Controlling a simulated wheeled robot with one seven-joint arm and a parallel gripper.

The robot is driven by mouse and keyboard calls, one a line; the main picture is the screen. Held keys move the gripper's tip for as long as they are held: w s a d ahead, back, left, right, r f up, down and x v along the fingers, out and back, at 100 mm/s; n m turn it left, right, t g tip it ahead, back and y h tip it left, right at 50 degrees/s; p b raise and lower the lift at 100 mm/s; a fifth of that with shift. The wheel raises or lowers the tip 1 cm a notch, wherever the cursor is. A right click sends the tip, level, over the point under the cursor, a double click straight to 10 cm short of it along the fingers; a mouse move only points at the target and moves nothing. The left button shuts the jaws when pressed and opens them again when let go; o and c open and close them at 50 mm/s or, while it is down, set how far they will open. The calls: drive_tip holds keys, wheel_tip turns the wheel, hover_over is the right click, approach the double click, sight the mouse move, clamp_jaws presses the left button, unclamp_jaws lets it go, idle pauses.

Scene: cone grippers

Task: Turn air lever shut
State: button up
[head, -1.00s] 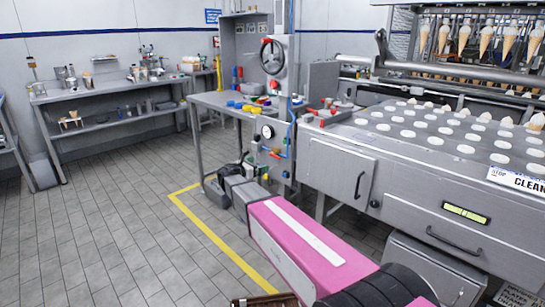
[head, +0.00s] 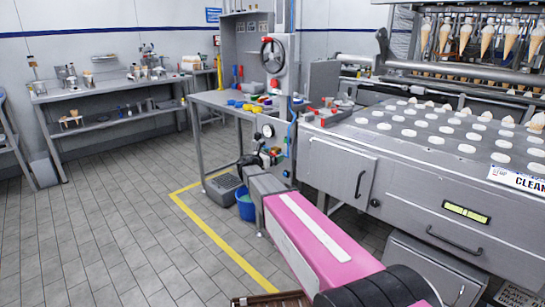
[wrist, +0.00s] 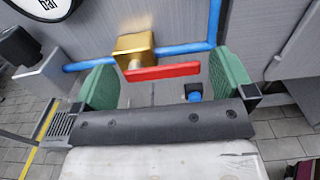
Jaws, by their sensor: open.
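The air lever (wrist: 162,72) is a red bar on a brass valve body (wrist: 133,44) in a blue pipe (wrist: 88,62). In the wrist view it lies nearly level, its right end tilted slightly up. My gripper (wrist: 163,73) is open, with one green pad left of the lever and the other to its right. The lever appears between the pads, apart from both; the exact depth is hard to tell. In the head view my gripper (head: 258,160) is at the valve post, and it largely hides the lever.
A pressure gauge (head: 267,131) sits just above the valve; its lower rim shows in the wrist view (wrist: 42,6). A blue bucket (head: 246,207) stands on the floor below. The steel machine (head: 340,170) is close on the right. The floor to the left is clear.

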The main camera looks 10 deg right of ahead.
drive_tip(key=shift+c, duration=0.3)
drive_tip(key=c, duration=0.7)
